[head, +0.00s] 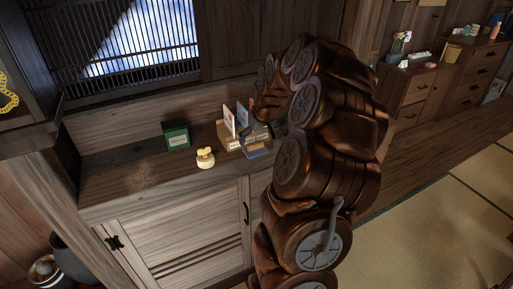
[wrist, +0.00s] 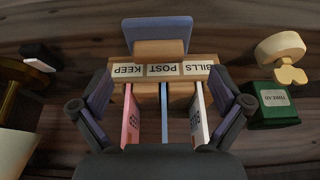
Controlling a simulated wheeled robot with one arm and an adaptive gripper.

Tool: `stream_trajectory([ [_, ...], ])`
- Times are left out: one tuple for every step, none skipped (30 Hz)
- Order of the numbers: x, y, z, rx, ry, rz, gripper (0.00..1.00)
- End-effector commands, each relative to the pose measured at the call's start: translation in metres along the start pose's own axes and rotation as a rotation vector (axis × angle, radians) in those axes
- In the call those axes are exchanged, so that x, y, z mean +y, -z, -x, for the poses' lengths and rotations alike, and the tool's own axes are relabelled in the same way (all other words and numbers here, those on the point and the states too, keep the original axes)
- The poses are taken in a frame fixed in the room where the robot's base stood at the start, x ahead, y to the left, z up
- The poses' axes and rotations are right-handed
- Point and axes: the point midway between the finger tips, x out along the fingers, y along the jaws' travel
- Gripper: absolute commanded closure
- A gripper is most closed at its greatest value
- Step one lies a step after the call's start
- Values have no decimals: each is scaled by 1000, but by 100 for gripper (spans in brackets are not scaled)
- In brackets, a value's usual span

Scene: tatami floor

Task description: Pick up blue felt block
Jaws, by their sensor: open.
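The blue block (head: 257,152) lies flat on the wooden cabinet top, just in front of a letter sorter. In the wrist view the blue block (wrist: 157,30) shows at the top centre, beyond the sorter's labelled edge. My gripper (wrist: 159,76) is open, with its two fingers apart on either side of the sorter's cards. Nothing is held between the fingers. The block is ahead of the fingertips in the wrist view, not between them. In the head view my arm hides most of the gripper.
The wooden sorter (wrist: 147,88), labelled BILLS, POST and KEEP, holds upright pink, blue and white cards. A green THREAD box (head: 176,136) and a cream-yellow object (head: 205,158) stand left of it. The cabinet top (head: 125,178) is clear at the left.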

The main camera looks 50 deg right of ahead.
Motion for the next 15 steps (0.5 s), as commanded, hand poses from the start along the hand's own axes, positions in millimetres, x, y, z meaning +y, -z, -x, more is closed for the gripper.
stream_trajectory([
  [0,-1,-3,-6,2,0,0],
  [0,-2,-6,-8,3,-1,0],
  [0,-3,-10,-10,3,-1,0],
  [1,-3,-13,-10,3,-1,0],
  [1,-3,-16,-9,3,-1,0],
  [2,-3,-20,-6,3,-2,0],
  [2,-3,-24,-5,2,-2,0],
  [2,-3,-28,-5,2,-1,0],
  [2,-3,-32,-6,2,-1,0],
  [2,-4,-35,-6,2,-1,0],
  [2,-4,-37,-6,2,-1,0],
  [2,-3,-40,-5,2,-1,0],
  [2,-3,-42,-4,1,-1,0],
  [2,-3,-43,-3,1,-1,0],
  [2,-3,-44,-2,1,-1,0],
])
